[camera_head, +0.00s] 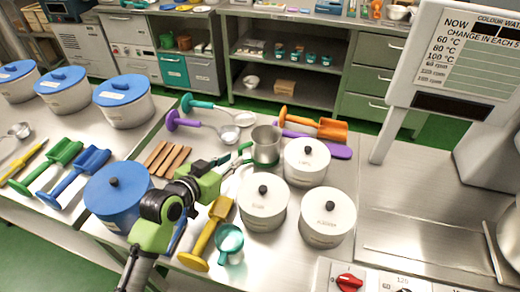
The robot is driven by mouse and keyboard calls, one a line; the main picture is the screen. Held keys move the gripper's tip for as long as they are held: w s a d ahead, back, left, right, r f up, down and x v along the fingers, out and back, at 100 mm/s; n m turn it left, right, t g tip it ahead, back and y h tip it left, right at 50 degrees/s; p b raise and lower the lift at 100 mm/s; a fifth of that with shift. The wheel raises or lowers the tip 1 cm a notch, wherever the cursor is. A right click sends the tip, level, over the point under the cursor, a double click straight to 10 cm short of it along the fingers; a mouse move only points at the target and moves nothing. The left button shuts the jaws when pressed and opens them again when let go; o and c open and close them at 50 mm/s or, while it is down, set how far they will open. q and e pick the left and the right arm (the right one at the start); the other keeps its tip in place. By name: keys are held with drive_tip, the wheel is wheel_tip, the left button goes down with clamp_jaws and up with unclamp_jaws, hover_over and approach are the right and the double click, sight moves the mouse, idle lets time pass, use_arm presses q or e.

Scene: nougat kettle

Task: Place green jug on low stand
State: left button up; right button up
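A metal jug (265,145) with a green handle stands upright on the steel table, behind the white lidded pots. My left gripper (238,161) is at its handle side, close to it. The fingers and handle overlap in view, so I cannot tell whether they touch or whether the gripper is shut. A small teal-green jug (229,240) stands nearer, beside a yellow scoop. I cannot make out which thing is the low stand. My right gripper is not in view.
White lidded pots (306,160) crowd the right of the jug. A blue pot (115,193) and wooden strips (166,158) are left. Purple and orange utensils (313,126) lie behind. A metal surface (410,225) at the right is mostly clear, below a sign panel (467,55).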

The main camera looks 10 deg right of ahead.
sight(239, 153)
use_arm(q)
drive_tip(key=shift+r+p+x, duration=0.15)
drive_tip(key=shift+p+x, duration=0.2)
drive_tip(key=shift+x, duration=1.15)
drive_tip(key=shift+r+p+x, duration=0.1)
drive_tip(key=shift+p+x, duration=0.2)
drive_tip(key=shift+x, duration=1.2)
drive_tip(key=shift+w, duration=0.2)
clamp_jaws()
